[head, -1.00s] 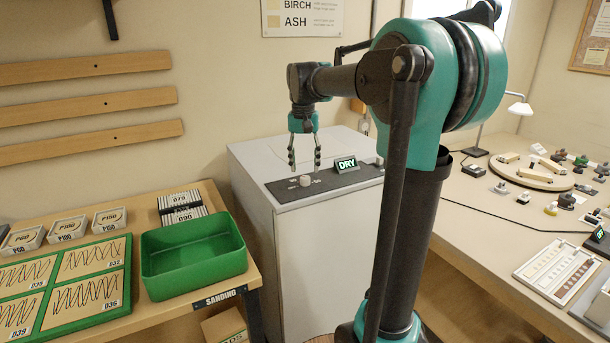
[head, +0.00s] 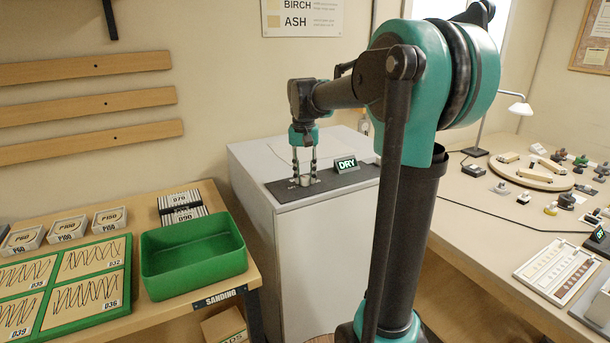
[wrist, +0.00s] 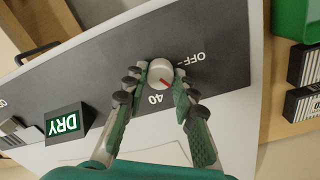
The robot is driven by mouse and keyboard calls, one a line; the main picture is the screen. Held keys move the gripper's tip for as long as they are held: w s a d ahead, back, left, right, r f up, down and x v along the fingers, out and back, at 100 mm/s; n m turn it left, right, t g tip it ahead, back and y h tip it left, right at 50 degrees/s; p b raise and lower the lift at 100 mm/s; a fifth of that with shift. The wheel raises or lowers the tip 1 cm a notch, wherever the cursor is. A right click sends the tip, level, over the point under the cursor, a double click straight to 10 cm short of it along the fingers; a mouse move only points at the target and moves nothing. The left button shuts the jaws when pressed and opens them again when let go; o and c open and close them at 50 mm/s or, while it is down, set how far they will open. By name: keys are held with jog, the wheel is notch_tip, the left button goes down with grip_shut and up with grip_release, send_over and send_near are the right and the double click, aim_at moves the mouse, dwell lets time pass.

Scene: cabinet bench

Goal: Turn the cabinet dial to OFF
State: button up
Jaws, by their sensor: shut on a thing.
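The cabinet dial (wrist: 160,73) is a small pale round knob with a red pointer line, on a dark panel (wrist: 232,48) on top of the grey cabinet (head: 325,255). The panel has the marks "OFF" and "40" beside the dial. In the wrist view the red line points down and to the right, not at the "OFF" mark (wrist: 190,60). My gripper (head: 304,178) points down over the panel, and its fingers stand on both sides of the dial, shut on it. In the head view the fingers partly hide the dial (head: 305,180).
A black "DRY" sign (head: 346,164) stands on the panel to the right of my gripper. A green bin (head: 195,270) sits on the wooden bench left of the cabinet. The right-hand table (head: 480,215) holds many small items.

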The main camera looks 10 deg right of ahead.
aim_at(304, 177)
jog(key=shift+n, duration=0.4)
grip_shut()
jog(key=n, duration=0.5)
jog(key=shift+a+n, duration=0.1)
jog(key=shift+n, duration=0.2)
jog(key=n, duration=0.5)
jog(key=shift+n, duration=0.4)
jog(key=o, duration=1.1)
grip_release()
jog(key=shift+c, duration=0.2)
jog(key=shift+r, duration=0.1)
notch_tip(304, 177, up, 12)
jog(key=shift+s, duration=0.15)
